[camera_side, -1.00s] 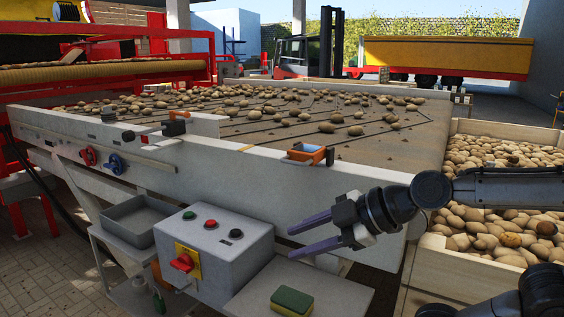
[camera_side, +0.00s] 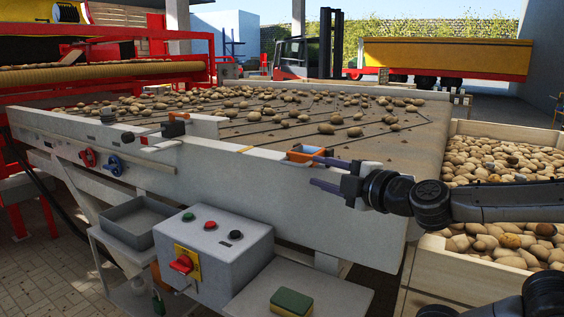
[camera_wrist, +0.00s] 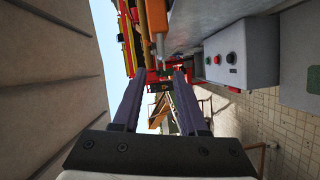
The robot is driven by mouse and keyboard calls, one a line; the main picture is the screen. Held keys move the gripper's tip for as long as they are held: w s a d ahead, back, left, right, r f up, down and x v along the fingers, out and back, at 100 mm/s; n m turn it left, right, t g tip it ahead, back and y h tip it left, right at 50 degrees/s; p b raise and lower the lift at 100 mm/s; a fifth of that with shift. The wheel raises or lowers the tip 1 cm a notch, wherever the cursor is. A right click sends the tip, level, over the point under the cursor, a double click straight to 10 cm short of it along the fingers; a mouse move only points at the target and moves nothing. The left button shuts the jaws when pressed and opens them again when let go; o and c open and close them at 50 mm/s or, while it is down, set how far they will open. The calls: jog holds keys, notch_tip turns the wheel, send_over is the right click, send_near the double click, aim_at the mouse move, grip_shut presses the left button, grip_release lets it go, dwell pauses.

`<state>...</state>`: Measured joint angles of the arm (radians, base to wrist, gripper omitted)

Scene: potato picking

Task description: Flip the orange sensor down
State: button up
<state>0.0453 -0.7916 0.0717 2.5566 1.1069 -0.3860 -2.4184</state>
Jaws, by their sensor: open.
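The orange sensor (camera_side: 304,153) is a small orange-framed piece on the top edge of the conveyor's grey side wall. It stands up there with a dark part at its right end. In the wrist view an orange part (camera_wrist: 157,14) shows at the top, beyond the fingertips. My gripper (camera_side: 314,172) is open and empty, with its two purple fingers pointing left beside the wall. The upper finger is level with the lower right of the sensor and overlaps its edge in the side view; I cannot tell whether they touch. In the wrist view my gripper (camera_wrist: 158,77) shows a clear gap.
A grey control box (camera_side: 215,248) with buttons and a red switch stands below, left of my gripper. A green and yellow sponge (camera_side: 291,302) lies on a shelf. A crate of potatoes (camera_side: 425,275) is at the right. Potatoes lie on the belt behind the wall.

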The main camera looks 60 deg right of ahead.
aim_at(287, 163)
jog(key=x, duration=1.3)
jog(key=shift+w+f, duration=0.1)
jog(key=shift+w, duration=0.05)
jog(key=c, duration=0.7)
grip_shut()
